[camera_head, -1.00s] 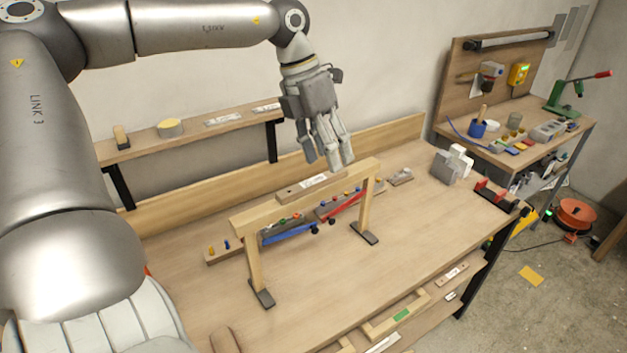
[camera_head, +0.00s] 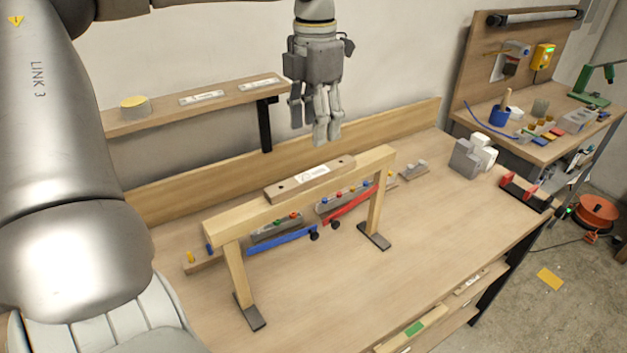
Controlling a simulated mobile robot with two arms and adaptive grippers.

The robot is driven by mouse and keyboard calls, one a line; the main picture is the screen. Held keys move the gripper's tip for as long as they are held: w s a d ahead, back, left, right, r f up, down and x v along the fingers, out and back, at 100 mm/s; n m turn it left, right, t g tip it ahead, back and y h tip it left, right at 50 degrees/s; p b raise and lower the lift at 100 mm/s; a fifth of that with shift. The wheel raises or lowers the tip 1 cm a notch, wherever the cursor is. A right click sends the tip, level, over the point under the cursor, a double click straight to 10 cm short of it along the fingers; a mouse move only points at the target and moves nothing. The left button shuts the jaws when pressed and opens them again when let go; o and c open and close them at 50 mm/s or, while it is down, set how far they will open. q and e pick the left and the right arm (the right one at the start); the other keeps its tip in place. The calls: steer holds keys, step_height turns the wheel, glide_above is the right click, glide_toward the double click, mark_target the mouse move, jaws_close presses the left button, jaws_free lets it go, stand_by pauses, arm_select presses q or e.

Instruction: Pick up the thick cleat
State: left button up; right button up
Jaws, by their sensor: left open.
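A smaller grey-brown piece with raised studs (camera_head: 413,170) lies on the bench to the right of the trestle. My left gripper (camera_head: 318,138) hangs fingers down above and behind the labelled bar, with a gap below its tips. It is open and holds nothing. My right gripper is out of view.
Behind the trestle are a wall shelf (camera_head: 215,108) and studded strips on the bench. Blue (camera_head: 282,241) and red (camera_head: 350,206) bars show under the beam. Grey and white blocks (camera_head: 470,156) stand at right. The bench (camera_head: 400,270) is clear in front.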

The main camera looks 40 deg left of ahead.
mark_target(312, 173)
arm_select(q)
steer(key=f, duration=0.2)
steer(key=f+p, duration=0.1)
steer(key=shift+s+f, duration=0.2)
steer(key=shift+f, duration=0.2)
steer(key=shift+s+d+f, duration=0.1)
steer(key=shift+d+f, duration=0.05)
steer(key=shift+f, duration=0.4)
steer(key=f, duration=0.1)
steer(key=f+p, duration=0.1)
steer(key=f, duration=0.1)
steer(key=f+p, duration=0.1)
steer(key=shift+a+f, duration=0.25)
steer(key=shift+a, duration=0.05)
steer(key=shift+f+p, duration=0.3)
steer(key=shift+f, duration=0.1)
steer(key=c, duration=1)
jaws_close()
